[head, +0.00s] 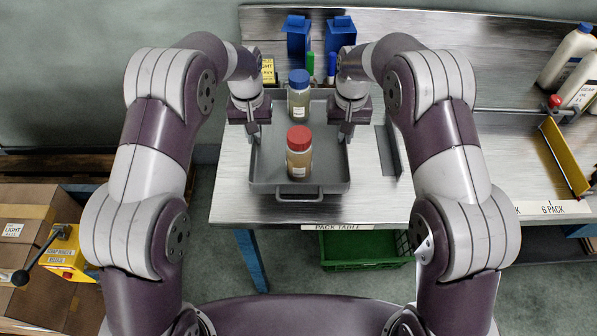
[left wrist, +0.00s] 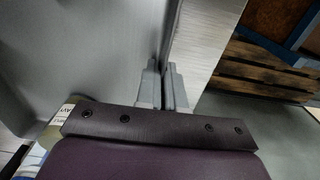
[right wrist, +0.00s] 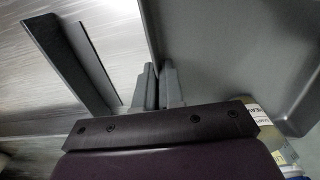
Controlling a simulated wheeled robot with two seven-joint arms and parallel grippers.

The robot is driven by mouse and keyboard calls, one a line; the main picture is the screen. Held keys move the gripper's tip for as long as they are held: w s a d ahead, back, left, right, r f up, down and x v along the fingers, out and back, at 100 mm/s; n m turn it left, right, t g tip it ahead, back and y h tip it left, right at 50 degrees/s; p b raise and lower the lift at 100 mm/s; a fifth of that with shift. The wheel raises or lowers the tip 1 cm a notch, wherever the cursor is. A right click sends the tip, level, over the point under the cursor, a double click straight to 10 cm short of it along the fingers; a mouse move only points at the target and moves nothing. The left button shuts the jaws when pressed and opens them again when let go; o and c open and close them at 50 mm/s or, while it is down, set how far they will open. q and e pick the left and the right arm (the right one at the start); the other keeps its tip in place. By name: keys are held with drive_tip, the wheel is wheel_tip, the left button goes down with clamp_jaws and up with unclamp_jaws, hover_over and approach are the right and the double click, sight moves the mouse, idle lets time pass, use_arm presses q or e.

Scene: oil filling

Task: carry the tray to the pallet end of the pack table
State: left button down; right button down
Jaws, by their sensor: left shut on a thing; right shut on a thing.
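The grey tray (head: 330,183) is at the left part of the pack table (head: 232,200), with a handle at its front edge. A red-capped bottle (head: 299,160) and a blue-capped bottle (head: 299,97) stand upright in it. My left gripper (head: 252,130) is shut on the tray's left wall; the left wrist view shows its fingers (left wrist: 166,85) on either side of the wall. My right gripper (head: 346,132) is shut on the right wall, with its fingers (right wrist: 158,85) around it in the right wrist view. I cannot tell whether the tray touches the table.
A pallet (left wrist: 265,68) lies left of the table, and cartons (head: 22,225) with a yellow device (head: 68,250) stand at the left. A dark strip (head: 387,150) lies right of the tray. Blue holders (head: 340,35) stand behind it. White jugs (head: 568,55) are at far right.

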sight(256, 146)
use_arm(q)
drive_tip(key=shift+s, duration=0.1)
use_arm(e)
drive_tip(key=shift+s+a, duration=0.1)
drive_tip(key=shift+s, duration=0.05)
use_arm(q)
drive_tip(key=shift+d+f, duration=0.1)
use_arm(e)
drive_tip(key=shift+f, duration=0.15)
